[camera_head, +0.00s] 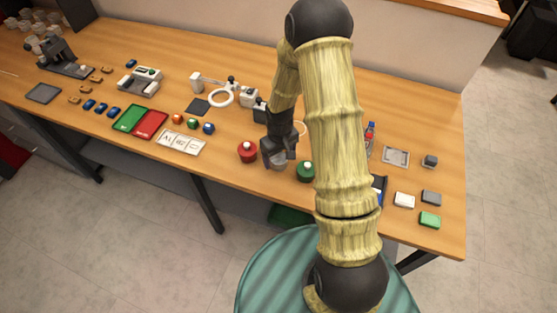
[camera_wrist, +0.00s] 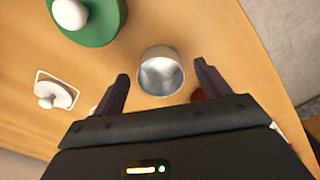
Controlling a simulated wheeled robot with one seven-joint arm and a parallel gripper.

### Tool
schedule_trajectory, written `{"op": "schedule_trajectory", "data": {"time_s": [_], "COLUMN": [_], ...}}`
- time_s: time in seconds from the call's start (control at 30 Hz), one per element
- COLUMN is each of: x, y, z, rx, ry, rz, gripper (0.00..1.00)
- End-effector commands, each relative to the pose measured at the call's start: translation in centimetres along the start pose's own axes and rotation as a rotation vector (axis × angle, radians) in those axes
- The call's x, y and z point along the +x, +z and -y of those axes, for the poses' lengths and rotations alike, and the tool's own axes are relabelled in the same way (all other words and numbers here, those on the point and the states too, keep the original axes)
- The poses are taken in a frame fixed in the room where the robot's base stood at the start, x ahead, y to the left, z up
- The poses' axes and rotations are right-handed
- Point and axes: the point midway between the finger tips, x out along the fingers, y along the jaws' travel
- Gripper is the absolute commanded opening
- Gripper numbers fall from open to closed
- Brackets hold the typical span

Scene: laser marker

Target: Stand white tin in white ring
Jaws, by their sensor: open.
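A pale, open-topped tin (camera_wrist: 160,82) stands in the wrist view, its inside showing grey and silvery. It also shows under my gripper in the head view (camera_head: 277,163), partly covered. My gripper (camera_wrist: 163,76) is open, with one finger on each side of the tin and a gap to both. In the head view my gripper (camera_head: 279,153) points down at the table's front edge, between a red and a green tin. A white ring (camera_head: 212,100) on a white stand is further back left. A pale thin ring (camera_head: 303,127) shows partly behind my arm.
A red tin (camera_head: 247,152) stands close left of my gripper and a green tin (camera_head: 305,174) with a white knob close right. A labelled white card (camera_head: 181,142) and several small coloured blocks lie left. White, grey and green blocks (camera_head: 430,220) lie at the right.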

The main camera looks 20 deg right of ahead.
Motion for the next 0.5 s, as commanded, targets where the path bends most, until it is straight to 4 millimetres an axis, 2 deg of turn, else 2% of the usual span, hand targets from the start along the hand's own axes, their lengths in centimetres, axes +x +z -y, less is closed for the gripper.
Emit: {"op": "schedule_trajectory", "data": {"time_s": [0.2, 0.5], "x": [2.2, 2.5], "y": [0.0, 0.0], "z": [0.0, -0.1], "rx": [-0.001, 0.0], "ry": [0.0, 0.001], "rz": [0.001, -0.001], "gripper": [0.76, 0.76]}}
